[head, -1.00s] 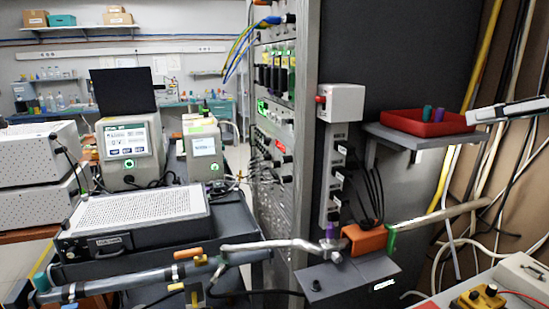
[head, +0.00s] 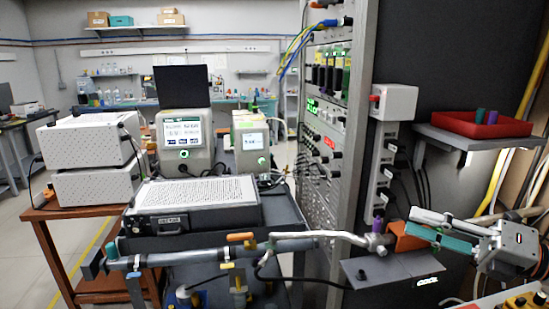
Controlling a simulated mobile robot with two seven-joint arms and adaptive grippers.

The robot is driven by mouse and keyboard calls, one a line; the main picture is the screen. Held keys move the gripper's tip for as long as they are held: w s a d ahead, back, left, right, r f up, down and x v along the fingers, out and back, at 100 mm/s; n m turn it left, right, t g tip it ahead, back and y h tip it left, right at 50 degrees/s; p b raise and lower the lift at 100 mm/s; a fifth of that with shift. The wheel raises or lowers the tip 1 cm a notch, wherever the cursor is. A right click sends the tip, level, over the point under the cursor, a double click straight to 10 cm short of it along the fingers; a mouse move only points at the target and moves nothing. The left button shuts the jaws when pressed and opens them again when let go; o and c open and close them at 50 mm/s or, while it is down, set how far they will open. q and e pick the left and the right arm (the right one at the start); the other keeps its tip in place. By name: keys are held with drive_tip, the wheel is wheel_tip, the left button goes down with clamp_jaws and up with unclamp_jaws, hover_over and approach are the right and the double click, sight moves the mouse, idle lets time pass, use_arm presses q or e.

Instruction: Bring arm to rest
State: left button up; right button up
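My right gripper (head: 424,225) is in the lower right, pointing left, beside the orange block on the pipe. Its two fingers look apart, with a gap between them and a teal face showing on the lower one. I see nothing held between them. The fingers overlap the pipe's right part in the picture; I cannot tell whether they touch it. My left gripper is not in view.
The orange block (head: 408,237) and a purple piece (head: 378,223) sit by the pipe joint above a grey plate (head: 392,270). A red tray (head: 484,124) rests on a shelf (head: 450,138). The instrument rack (head: 325,160) stands centre-right. Open floor lies at left.

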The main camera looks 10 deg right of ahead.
wheel_tip(320, 180, down, 26)
drive_tip(key=m+t+h, duration=0.7)
drive_tip(key=m+h, duration=0.3)
drive_tip(key=m, duration=1.1)
drive_tip(key=s+a+f+m+g, duration=0.2)
drive_tip(key=s+a+f, duration=0.2)
drive_tip(key=f, duration=0.4)
drive_tip(key=s+a+f+m+g+h, duration=0.1)
drive_tip(key=s+a+f+m+g, duration=0.2)
drive_tip(key=s+f, duration=0.3)
drive_tip(key=s+a+f+m+g+h, duration=0.1)
drive_tip(key=s+a+f+m+g, duration=0.1)
drive_tip(key=s+a+f, duration=0.3)
wheel_tip(320, 180, down, 5)
drive_tip(key=shift+a+r+m+g, duration=0.15)
drive_tip(key=shift+a+m+g, duration=0.3)
drive_tip(key=shift+m, duration=0.25)
drive_tip(key=shift+s, duration=0.1)
